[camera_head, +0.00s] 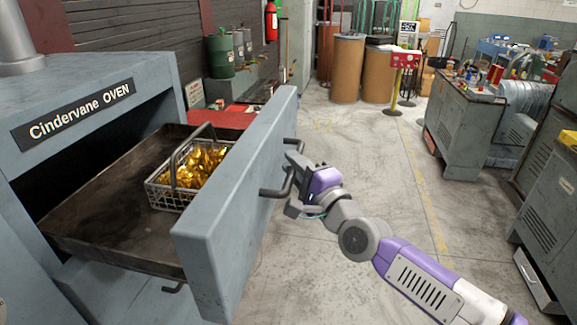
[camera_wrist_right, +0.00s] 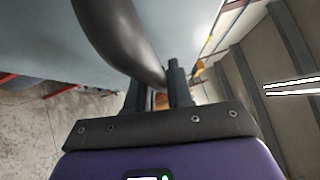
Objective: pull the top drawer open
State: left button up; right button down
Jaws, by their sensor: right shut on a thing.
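The top drawer (camera_head: 222,222) of the grey-blue oven (camera_head: 120,67) stands pulled well out in the head view, its dark tray floor (camera_head: 105,220) in plain sight. A wire basket (camera_head: 170,195) with gold-coloured pieces sits in the drawer. The drawer's bar handle (camera_head: 272,192) is on its front panel. My right gripper (camera_head: 293,182) is at this handle, shut on it. In the right wrist view the dark curved handle (camera_wrist_right: 118,40) runs down to between the fingers (camera_wrist_right: 160,92). My left gripper is not in view.
Open concrete floor (camera_head: 340,265) lies in front of the drawer. Grey machine cabinets (camera_head: 470,125) stand at the right. Brown drums (camera_head: 347,68) and a red sign on a yellow post (camera_head: 404,62) stand at the back. A lower handle (camera_head: 173,289) shows under the drawer.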

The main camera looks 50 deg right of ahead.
jog(key=c, duration=1.1)
grip_release()
jog(key=shift+s, duration=0.1)
jog(key=v, duration=0.7)
jog(key=shift+a+p, duration=0.2)
jog(key=shift+p, duration=0.25)
jog(key=shift+s+f, duration=0.1)
jog(key=shift+s, duration=0.05)
